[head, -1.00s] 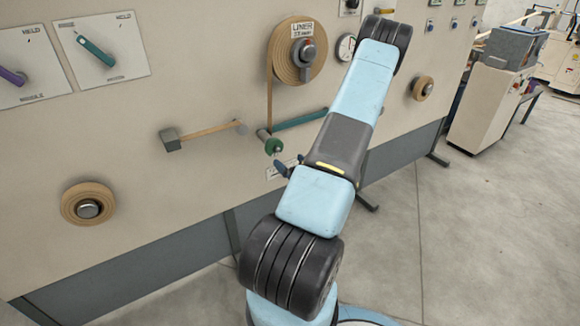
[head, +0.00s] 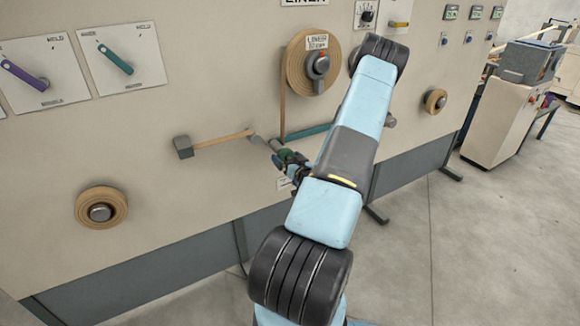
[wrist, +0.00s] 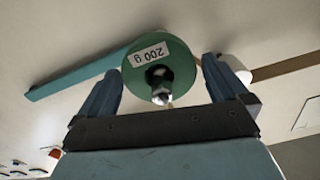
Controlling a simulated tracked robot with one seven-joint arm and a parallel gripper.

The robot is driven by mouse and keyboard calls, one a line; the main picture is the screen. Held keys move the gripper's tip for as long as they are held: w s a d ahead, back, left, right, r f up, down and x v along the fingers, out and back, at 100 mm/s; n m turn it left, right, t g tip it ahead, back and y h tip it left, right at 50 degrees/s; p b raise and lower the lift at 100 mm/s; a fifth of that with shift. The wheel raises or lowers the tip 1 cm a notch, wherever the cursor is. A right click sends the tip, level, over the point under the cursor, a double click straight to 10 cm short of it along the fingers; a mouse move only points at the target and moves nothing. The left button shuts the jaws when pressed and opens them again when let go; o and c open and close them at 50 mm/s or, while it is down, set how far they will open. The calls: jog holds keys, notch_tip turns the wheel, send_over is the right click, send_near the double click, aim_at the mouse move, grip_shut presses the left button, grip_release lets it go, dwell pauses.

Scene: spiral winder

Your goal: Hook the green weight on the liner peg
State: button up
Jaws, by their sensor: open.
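A green round weight (wrist: 178,60) with a "200 g" label is in the wrist view, between the two blue fingers of my gripper (wrist: 161,67). The fingers are open, with a gap showing on each side of the weight. A shiny metal pin (wrist: 160,93) shows at the weight's middle; how the two are joined is unclear. In the head view the weight (head: 284,155) is small and partly hidden by my gripper (head: 292,164). It is close to the lower end of the liner strip (head: 282,115), beside a teal bar (head: 307,131). I cannot single out the liner peg.
The liner roll (head: 297,76) is on the panel above. A wooden bar with a grey block (head: 183,147) lies to the left; a white cylinder (wrist: 236,68) is near my right finger in the wrist view. Another roll (head: 92,217) is at lower left.

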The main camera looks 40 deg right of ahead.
jog(key=shift+x, duration=1)
jog(key=shift+c, duration=0.2)
jog(key=c, duration=1.7)
jog(key=shift+a, duration=0.15)
